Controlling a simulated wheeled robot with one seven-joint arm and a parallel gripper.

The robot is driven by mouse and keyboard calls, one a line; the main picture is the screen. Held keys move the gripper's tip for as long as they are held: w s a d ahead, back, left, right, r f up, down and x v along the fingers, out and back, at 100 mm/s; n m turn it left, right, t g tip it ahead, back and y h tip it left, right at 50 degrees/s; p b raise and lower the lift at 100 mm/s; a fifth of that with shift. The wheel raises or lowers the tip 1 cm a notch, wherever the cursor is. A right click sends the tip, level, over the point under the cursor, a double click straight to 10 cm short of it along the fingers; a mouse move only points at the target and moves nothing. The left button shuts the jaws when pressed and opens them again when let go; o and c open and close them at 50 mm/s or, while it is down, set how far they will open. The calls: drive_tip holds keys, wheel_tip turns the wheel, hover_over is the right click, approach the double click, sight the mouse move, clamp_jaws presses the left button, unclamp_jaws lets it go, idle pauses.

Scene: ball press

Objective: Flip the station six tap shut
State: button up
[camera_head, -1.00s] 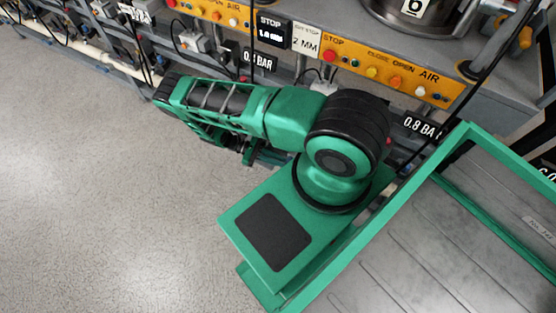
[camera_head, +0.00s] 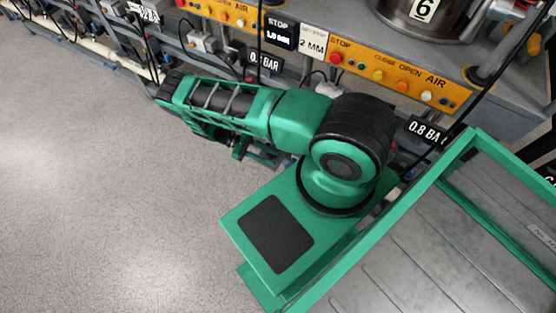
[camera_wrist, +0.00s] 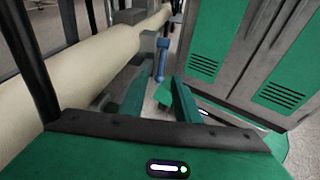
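A blue tap lever (camera_wrist: 161,60) stands upright in the wrist view, beside a pale pipe. My gripper (camera_wrist: 157,88) has its two green fingers apart with nothing held between them. The lever shows just beyond the fingertips, in line with the gap; I see no clear contact. The lever's lower end and valve body are hard to make out. In the head view, my arm covers the area in front of the bench, and neither the lever nor the gripper fingers can be made out. A vessel marked 6 (camera_head: 424,10) stands on the bench top.
The thick pale pipe (camera_wrist: 75,70) runs along the left of the wrist view, with grey framework beside it. An orange button panel (camera_head: 400,77) fronts the bench, with a 0.8 BAR sign (camera_head: 425,130) below. Cables hang along the bench. Open floor (camera_head: 90,200) lies at left.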

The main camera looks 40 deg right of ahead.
drive_tip(key=shift+v, duration=2.45)
